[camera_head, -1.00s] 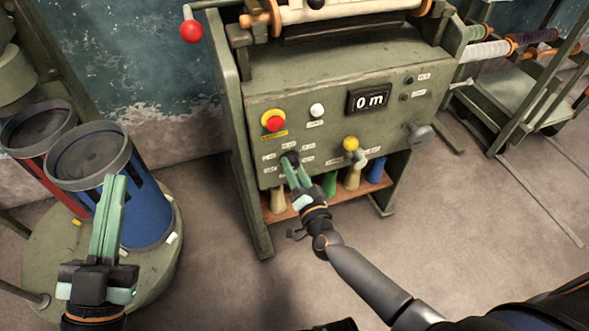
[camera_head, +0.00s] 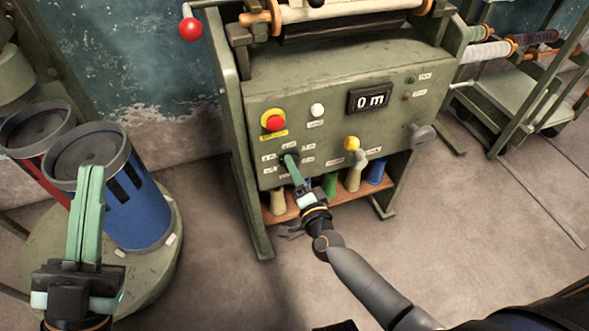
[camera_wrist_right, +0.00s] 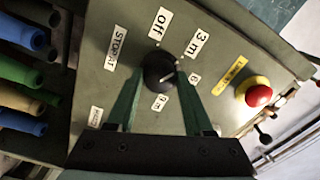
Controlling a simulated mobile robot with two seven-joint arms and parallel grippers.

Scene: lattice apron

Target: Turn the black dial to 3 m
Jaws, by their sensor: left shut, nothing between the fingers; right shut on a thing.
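The black dial (camera_wrist_right: 159,69) is on the green machine's front panel, with a light mark on its face toward the lower right in the right wrist view. Labels around it include "off" (camera_wrist_right: 160,22), "3 m" (camera_wrist_right: 196,42) and "9 m" (camera_wrist_right: 159,102); another is partly hidden by a finger. My right gripper (camera_head: 291,161) is shut on the dial, a finger on each side in the wrist view. In the head view its fingers mostly hide the dial. The display (camera_head: 369,98) reads "0 m". My left gripper (camera_head: 91,172) is shut and empty before the blue drum.
The blue drum (camera_head: 137,205) stands at left. Open floor lies in front.

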